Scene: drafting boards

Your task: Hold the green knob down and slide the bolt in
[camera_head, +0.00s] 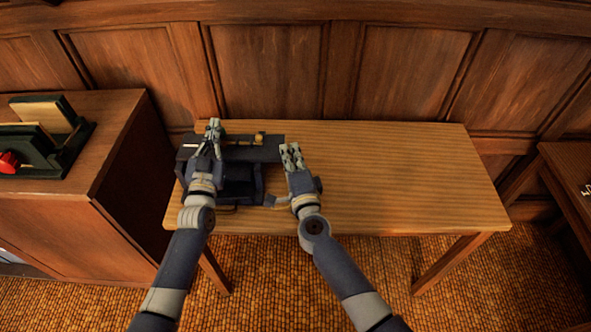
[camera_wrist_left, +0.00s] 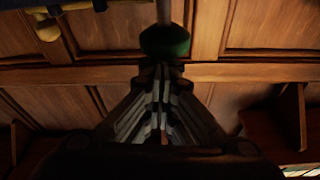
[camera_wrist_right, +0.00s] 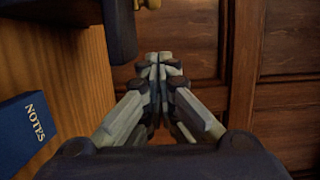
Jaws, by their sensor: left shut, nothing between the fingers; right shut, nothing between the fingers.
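The green knob (camera_wrist_left: 165,40) sits on a grey stem just beyond my left fingertips in the left wrist view. My left gripper (camera_head: 213,128) is shut over the back left of a dark box-like fixture (camera_head: 270,153) on the table. It also shows in the left wrist view (camera_wrist_left: 162,68), close to the knob; I cannot tell whether they touch. My right gripper (camera_head: 291,149) is shut and empty beside the fixture's right end, apart from the bolt.
A dark blue book marked NOTES (camera_wrist_right: 28,133) lies on the table (camera_head: 400,180). The table's right side is clear. A cabinet (camera_head: 115,130) at the left bears a dark green stand (camera_head: 75,138) with a red part (camera_head: 8,161). A panelled wall (camera_head: 410,70) stands behind.

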